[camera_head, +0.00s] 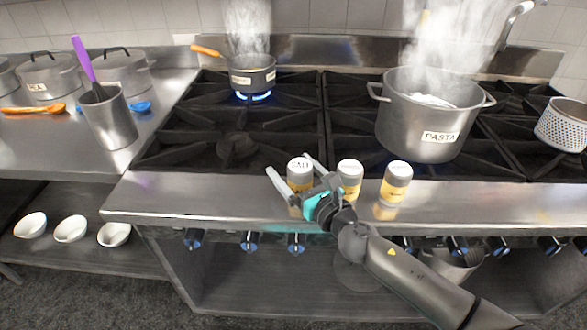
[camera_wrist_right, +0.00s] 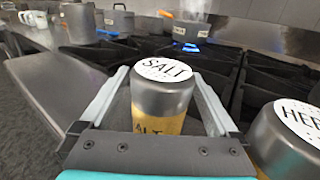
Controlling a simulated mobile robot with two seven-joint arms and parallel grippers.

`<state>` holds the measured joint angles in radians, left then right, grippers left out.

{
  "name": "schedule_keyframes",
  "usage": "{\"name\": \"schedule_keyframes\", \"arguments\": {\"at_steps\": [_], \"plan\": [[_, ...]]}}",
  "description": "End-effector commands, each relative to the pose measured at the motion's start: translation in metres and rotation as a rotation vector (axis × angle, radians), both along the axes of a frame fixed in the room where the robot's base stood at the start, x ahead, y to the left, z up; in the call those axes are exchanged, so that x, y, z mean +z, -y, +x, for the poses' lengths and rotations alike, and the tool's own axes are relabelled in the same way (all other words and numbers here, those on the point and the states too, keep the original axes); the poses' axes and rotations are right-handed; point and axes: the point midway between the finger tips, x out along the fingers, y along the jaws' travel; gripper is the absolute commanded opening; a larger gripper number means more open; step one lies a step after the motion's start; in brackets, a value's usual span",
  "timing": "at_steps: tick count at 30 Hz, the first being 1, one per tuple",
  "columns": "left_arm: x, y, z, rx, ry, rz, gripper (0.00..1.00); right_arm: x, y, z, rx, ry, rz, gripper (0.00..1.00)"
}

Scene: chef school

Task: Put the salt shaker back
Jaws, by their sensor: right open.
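The salt shaker (camera_head: 299,171) stands upright on the steel front ledge of the stove (camera_head: 165,197). It has a grey cap, a white top and a yellow body. In the right wrist view the shaker (camera_wrist_right: 161,88) reads SALT on top and stands between the fingers. My right gripper (camera_head: 290,167) is open around the shaker, with one finger on each side; it also shows in the right wrist view (camera_wrist_right: 160,85). Gaps show beside the cap; contact lower down cannot be told. My left gripper is not in view.
Two similar shakers stand to the right, a middle one (camera_head: 350,180) and a right one (camera_head: 396,182). A steaming PASTA pot (camera_head: 425,120) stands behind them. A small pan (camera_head: 250,75) sits over a blue flame. The ledge left of the salt shaker is clear.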

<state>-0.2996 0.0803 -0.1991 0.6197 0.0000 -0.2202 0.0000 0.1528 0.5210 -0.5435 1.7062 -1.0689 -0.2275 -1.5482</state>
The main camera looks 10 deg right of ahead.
Motion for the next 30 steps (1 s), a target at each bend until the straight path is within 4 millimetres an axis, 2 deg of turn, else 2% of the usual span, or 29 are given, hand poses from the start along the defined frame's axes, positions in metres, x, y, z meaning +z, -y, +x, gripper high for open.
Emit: {"name": "schedule_keyframes", "arguments": {"at_steps": [9, 30], "plan": [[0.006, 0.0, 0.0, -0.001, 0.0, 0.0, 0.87, 0.006, 0.0, 0.0, 0.0, 0.0, 0.0, 0.95], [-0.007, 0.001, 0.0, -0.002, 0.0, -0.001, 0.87, 0.002, 0.03, -0.094, 0.0, -0.002, 0.0, 0.95]]}}
